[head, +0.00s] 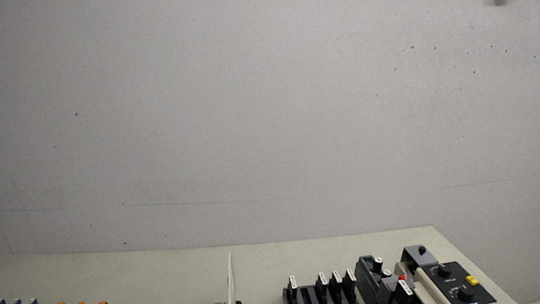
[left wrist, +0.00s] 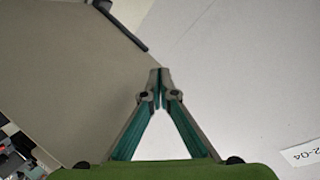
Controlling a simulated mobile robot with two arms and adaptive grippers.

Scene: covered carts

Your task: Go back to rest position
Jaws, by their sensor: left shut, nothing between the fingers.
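My left gripper (left wrist: 160,77) is in the left wrist view, with its teal-sided fingers closed together at the tips. Nothing shows between the fingertips. The gripper points over a pale floor, beside the edge of a grey-beige surface. Neither of my grippers shows in the head view, and my right gripper is in neither view.
The head view shows mostly a plain grey surface. Below it, a beige cart top (head: 150,260) carries a black device with yellow and red knobs (head: 455,283) and several black upright parts (head: 322,288). A dark bar (left wrist: 120,25) and a printed label (left wrist: 302,153) show in the left wrist view.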

